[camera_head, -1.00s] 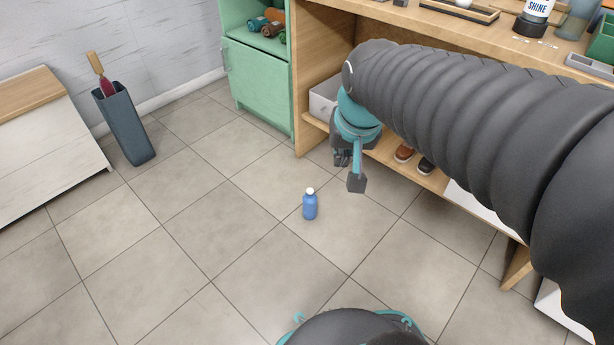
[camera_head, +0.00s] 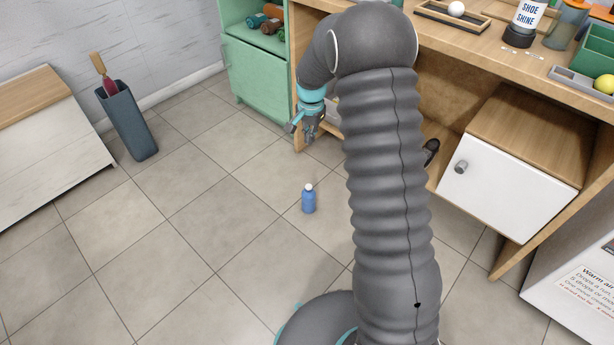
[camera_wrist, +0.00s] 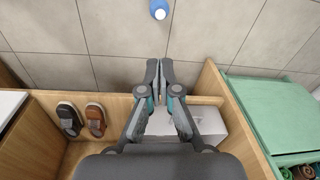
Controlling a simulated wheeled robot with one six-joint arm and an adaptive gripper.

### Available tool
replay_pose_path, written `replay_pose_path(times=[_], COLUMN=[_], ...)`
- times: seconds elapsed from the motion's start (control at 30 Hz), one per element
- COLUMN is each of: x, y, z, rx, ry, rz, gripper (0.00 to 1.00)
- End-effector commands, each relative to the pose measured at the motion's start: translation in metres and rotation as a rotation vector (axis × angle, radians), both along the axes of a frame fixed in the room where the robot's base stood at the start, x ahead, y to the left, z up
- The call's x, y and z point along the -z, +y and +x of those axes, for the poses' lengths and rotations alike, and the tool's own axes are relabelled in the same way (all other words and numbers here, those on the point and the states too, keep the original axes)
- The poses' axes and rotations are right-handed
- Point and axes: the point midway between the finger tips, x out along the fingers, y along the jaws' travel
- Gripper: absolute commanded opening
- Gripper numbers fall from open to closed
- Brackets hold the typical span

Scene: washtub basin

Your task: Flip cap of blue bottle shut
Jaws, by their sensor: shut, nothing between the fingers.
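The blue bottle (camera_head: 308,200) stands upright on the tiled floor, with a white top. It also shows at the top edge of the wrist view (camera_wrist: 159,9), partly cut off, with its white top toward the camera. It is too small to tell whether the cap is open. My gripper (camera_head: 309,130) hangs above and beyond the bottle in the head view, near the bench's left end panel, apart from the bottle. In the wrist view my gripper (camera_wrist: 160,62) has its fingertips together with nothing between them.
A wooden bench (camera_head: 475,45) with a lower shelf and a white cabinet door (camera_head: 512,182) stands at the right. A green cabinet (camera_head: 253,75) is behind. Shoes (camera_wrist: 95,121) and a pale box (camera_wrist: 205,122) sit on the shelf. Floor around the bottle is clear.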

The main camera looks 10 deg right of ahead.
Motion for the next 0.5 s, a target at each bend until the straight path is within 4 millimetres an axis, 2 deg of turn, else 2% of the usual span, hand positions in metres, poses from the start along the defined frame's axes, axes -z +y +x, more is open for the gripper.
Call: replay_pose_path(times=[0.03, 0.2, 0.3, 0.5], x=[0.017, 0.067, 0.088, 0.106], y=[0.0, -0.001, -0.001, -0.001], z=[0.007, 0.024, 0.03, 0.033], rx=[0.025, 0.104, 0.135, 0.163], ry=[0.02, 0.061, 0.075, 0.085], rz=[0.002, 0.006, 0.007, 0.007], gripper=[0.0, 0.0, 0.0, 0.0])
